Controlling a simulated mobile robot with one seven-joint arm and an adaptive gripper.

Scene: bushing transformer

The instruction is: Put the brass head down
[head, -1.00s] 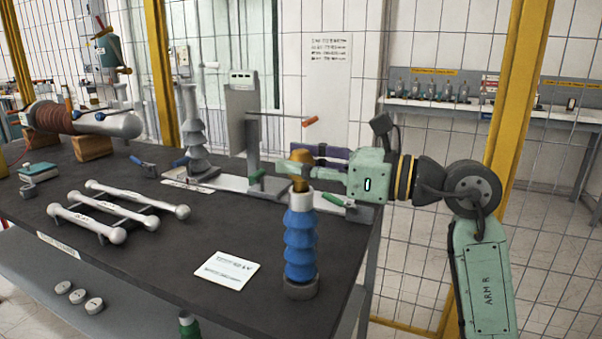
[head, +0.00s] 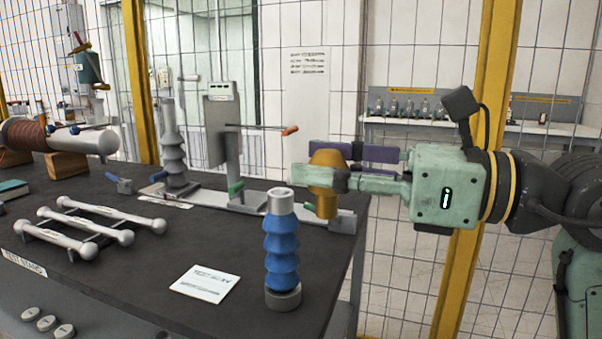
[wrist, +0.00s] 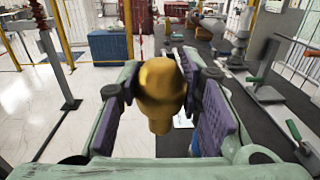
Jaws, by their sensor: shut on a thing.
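The brass head (head: 325,183) is held in my gripper (head: 328,178), whose fingers close on it from both sides. In the head view it hangs upright to the right of the blue ribbed bushing (head: 281,252), apart from it. The wrist view shows the brass head (wrist: 160,88) between the purple finger pads, its narrow end toward me. The bushing stands upright on the dark table (head: 225,255) with its grey top bare. In the wrist view the bushing is mostly hidden below the brass head.
A white card (head: 205,280) lies left of the bushing. White rods (head: 105,225) rest on a rack farther left. A grey stand (head: 222,135) with an orange-tipped lever and a grey ribbed insulator (head: 174,150) stand behind. A yellow post (head: 470,180) rises behind my arm.

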